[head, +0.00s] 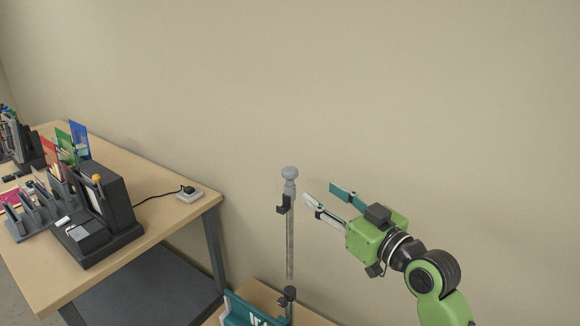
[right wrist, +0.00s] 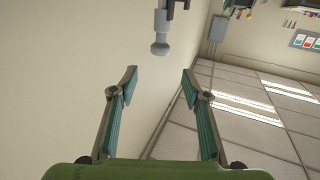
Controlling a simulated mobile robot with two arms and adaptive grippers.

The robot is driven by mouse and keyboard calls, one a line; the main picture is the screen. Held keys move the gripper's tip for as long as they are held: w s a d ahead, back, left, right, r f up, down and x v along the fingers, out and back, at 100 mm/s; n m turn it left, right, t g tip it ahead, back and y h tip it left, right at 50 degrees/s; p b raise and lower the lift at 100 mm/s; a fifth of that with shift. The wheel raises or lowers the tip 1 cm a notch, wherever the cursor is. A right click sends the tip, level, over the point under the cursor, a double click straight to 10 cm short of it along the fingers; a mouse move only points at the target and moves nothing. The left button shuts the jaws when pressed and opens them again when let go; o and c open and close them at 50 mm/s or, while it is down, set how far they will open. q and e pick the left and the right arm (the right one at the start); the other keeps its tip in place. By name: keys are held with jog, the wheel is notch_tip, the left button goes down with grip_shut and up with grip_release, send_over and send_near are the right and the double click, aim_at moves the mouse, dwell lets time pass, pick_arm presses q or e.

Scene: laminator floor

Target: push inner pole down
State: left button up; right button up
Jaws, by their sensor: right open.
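The inner pole (head: 290,238) stands upright, a thin grey rod with a rounded grey knob (head: 290,172) on top and a black clamp (head: 283,205) just below it. A lower black collar (head: 290,292) sits at its foot, above a teal-fronted object. My right gripper (head: 319,195) is open and empty, just right of the pole's top and apart from it. In the right wrist view the knob (right wrist: 160,48) shows beyond the two open fingers, between them in line. My left gripper is not in view.
A teal object (head: 240,312) with white lettering sits below the pole. A plain wall stands behind.

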aim_at(294, 174)
jog(key=p+x, duration=0.4)
jog(key=x, duration=0.8)
jog(key=shift+w+a, duration=0.15)
jog(key=shift+w, duration=0.15)
jog(key=shift+w+a, duration=0.35)
jog(key=shift+w, duration=0.1)
jog(key=shift+c, duration=0.3)
grip_shut()
jog(key=shift+f, duration=0.1)
